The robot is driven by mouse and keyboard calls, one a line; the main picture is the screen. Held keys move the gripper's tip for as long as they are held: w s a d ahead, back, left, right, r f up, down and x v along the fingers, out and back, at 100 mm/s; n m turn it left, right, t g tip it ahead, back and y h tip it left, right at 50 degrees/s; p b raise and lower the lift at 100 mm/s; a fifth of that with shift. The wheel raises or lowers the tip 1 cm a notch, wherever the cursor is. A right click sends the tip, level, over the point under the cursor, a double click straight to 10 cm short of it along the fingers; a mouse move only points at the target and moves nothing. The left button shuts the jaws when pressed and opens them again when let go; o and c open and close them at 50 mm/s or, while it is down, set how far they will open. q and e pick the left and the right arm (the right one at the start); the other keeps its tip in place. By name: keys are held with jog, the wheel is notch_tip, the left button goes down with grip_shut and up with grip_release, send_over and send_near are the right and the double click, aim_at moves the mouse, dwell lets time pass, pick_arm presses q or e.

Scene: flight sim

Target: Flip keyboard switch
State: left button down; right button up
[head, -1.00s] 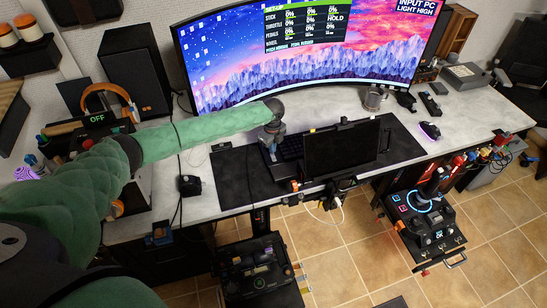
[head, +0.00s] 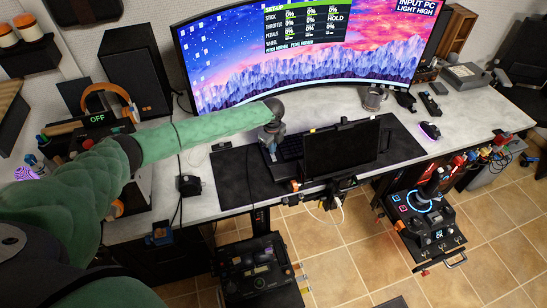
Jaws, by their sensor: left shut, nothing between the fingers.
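The dark keyboard (head: 291,146) lies on the black desk mat (head: 236,181), partly hidden behind a small black screen (head: 341,149). I cannot make out a switch on it. My left arm in its green sleeve reaches across the desk from the left. My left gripper (head: 272,152) points down at the left end of the keyboard. It is shut and empty; its fingertips are small and partly hidden, so I cannot tell whether they touch the keyboard. My right gripper is not in view.
A large curved monitor (head: 300,60) stands behind. A metal mug (head: 374,98) and a purple-lit mouse (head: 429,131) are on the desk (head: 470,112). A joystick unit (head: 430,215) stands at right, a throttle box (head: 258,272) below the desk edge. The mat's left part is clear.

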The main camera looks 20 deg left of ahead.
pick_arm(q)
jog(key=shift+f, duration=0.15)
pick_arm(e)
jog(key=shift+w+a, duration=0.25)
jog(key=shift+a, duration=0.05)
